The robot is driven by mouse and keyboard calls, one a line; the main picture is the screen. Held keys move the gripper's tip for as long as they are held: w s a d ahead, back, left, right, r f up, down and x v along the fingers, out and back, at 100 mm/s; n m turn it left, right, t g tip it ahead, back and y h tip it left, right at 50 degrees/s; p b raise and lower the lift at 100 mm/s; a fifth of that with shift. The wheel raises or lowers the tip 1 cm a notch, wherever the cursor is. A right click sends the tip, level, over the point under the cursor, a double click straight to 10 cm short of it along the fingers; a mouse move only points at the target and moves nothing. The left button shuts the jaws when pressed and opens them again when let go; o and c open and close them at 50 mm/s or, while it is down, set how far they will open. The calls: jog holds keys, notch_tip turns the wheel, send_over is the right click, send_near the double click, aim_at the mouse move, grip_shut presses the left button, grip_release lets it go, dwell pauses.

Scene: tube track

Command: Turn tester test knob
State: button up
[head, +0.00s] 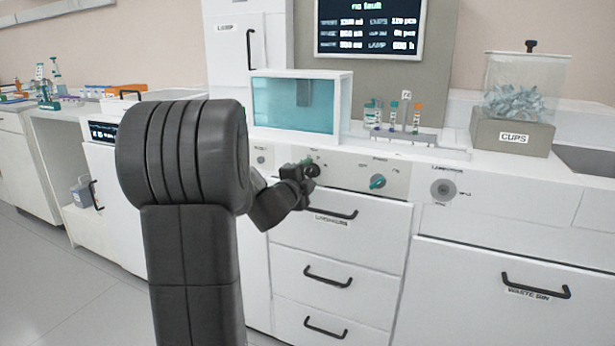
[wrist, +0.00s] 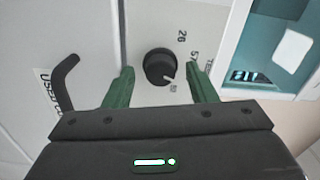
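The tester test knob, a round black knob (wrist: 158,66) with a white pointer mark, sits on a pale panel in the wrist view. Small printed marks, including "26", stand beside it. My gripper (wrist: 161,74) is open, with its green fingers on either side of the knob and a visible gap on each side. In the head view my gripper (head: 300,178) is at the front panel (head: 345,176) below the teal-windowed box. There the dark gripper partly hides the knob. I cannot tell the exact distance between the fingertips and the panel.
Drawer handles (head: 328,277) stick out below.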

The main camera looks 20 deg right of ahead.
jog(key=p+v, duration=0.2)
jog(key=v, duration=1.1)
jog(key=shift+s+a, duration=0.25)
jog(key=shift+s, duration=0.05)
jog(key=b+x, duration=0.2)
jog(key=x, duration=1.1)
jog(key=shift+w+d, duration=0.3)
